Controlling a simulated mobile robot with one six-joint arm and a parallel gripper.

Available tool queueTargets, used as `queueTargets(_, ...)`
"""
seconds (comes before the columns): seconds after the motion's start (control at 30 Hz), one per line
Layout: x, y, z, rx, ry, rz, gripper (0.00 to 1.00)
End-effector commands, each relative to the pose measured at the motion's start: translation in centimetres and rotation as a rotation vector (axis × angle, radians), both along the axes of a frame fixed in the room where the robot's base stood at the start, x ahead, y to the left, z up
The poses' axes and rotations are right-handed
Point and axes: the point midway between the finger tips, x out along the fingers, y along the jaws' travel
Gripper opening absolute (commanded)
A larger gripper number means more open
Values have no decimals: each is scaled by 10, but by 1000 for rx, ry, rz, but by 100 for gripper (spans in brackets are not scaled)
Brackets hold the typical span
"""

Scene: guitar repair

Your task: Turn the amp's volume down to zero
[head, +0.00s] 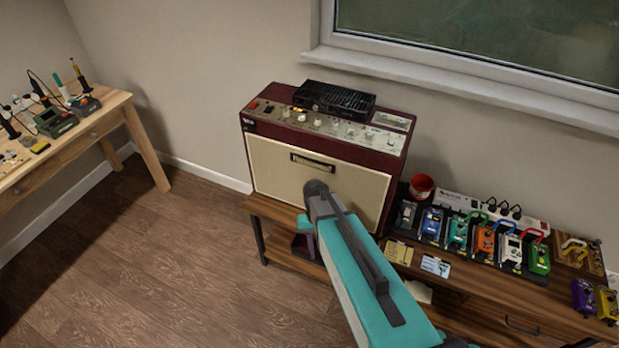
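The amp (320,158) stands upright on a low wooden bench, with a dark red case and a cream front grille. Its sloped control panel (330,124) has a row of several pale knobs (318,122) and a red light or switch at the left end. The knob labels and pointer positions are too small to read, so I cannot tell which is the volume knob or how it is set. My teal and grey arm reaches up from the lower right, its visible end in front of the amp's lower grille. My gripper does not show clearly.
A black slotted unit (334,98) sits on the amp. To the right, the bench holds a red cup (421,186), a pedalboard with several coloured pedals (485,240) and a power strip (490,210). A wooden workbench (70,150) with tools stands left. The floor between is clear.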

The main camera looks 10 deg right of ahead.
Motion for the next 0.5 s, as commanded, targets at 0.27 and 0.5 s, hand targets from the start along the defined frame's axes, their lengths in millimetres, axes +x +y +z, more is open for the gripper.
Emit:
queueTargets(0.27,-87,-4,-68,41,75,93,35)
queueTargets(0.5,-160,-6,-112,84,135,173,35)
